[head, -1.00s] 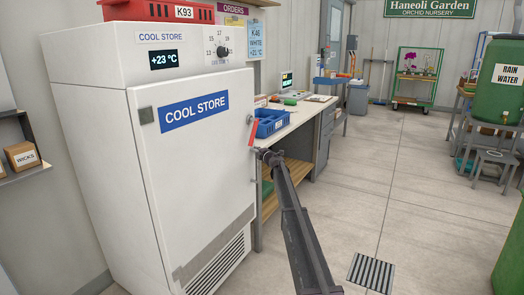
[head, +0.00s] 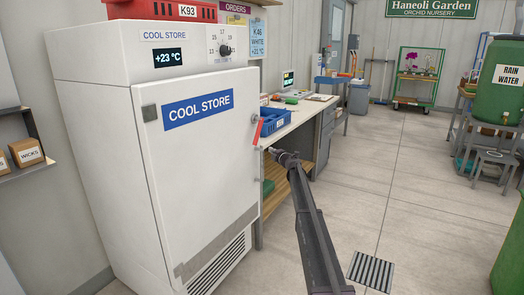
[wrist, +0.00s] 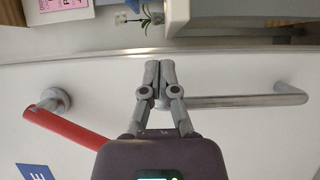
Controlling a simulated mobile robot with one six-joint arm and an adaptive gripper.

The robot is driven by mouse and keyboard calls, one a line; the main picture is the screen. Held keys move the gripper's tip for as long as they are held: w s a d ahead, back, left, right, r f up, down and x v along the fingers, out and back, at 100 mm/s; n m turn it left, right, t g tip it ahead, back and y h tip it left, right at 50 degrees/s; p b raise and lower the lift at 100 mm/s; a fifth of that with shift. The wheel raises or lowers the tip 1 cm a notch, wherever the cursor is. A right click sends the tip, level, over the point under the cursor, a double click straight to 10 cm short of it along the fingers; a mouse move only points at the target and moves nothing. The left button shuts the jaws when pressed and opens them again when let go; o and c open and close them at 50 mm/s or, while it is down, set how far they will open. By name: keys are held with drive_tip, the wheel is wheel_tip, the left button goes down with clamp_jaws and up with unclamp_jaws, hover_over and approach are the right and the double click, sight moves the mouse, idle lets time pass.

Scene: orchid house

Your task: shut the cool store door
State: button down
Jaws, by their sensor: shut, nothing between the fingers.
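The white cool store (head: 110,130) stands at the left in the head view. Its door (head: 195,165) lies close against the cabinet front; I cannot tell whether a narrow gap is left. A red lever (head: 257,132) on a grey pivot is at the door's right edge. The wrist view shows the white door face (wrist: 235,135), the red lever (wrist: 72,127) at left and a metal bar handle (wrist: 240,100) at right. My gripper (head: 274,152) is beside the door's right edge. Its fingertips (wrist: 160,65) are together and empty, between lever and bar; contact is unclear.
A workbench (head: 300,115) with a blue crate (head: 278,124) stands just right of the cool store. A floor grate (head: 371,272) lies at front right. A green rain water barrel (head: 498,90) and a stool (head: 492,165) are at right. The middle floor is clear.

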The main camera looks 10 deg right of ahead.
drive_tip(key=s+d, duration=0.4)
drive_tip(key=shift+s+d, duration=0.15)
drive_tip(key=shift+d, duration=0.25)
drive_tip(key=shift+r, duration=0.1)
drive_tip(key=s+f+m+g+h, duration=0.2)
drive_tip(key=s+f+m+h, duration=0.15)
drive_tip(key=s+m, duration=0.45)
drive_tip(key=s+f+m+g+h, duration=0.2)
drive_tip(key=s+m+h, duration=0.3)
drive_tip(key=s, duration=0.7)
drive_tip(key=s+f+m+g+h, duration=0.2)
drive_tip(key=s+f+m+h, duration=0.15)
drive_tip(key=s+m, duration=0.45)
drive_tip(key=s+a+f+g+y, duration=0.25)
drive_tip(key=s+a+g, duration=0.2)
drive_tip(key=s, duration=0.75)
drive_tip(key=s+a+f+g+y, duration=0.1)
drive_tip(key=s+a+f+g, duration=0.3)
drive_tip(key=s, duration=0.8)
drive_tip(key=s+a+f+g+y, duration=0.25)
drive_tip(key=s+a, duration=0.35)
drive_tip(key=s, duration=0.6)
wheel_tip(320, 180, up, 30)
drive_tip(key=p, duration=3)
drive_tip(key=shift+a+m+p, duration=0.2)
drive_tip(key=shift+m+p, duration=0.2)
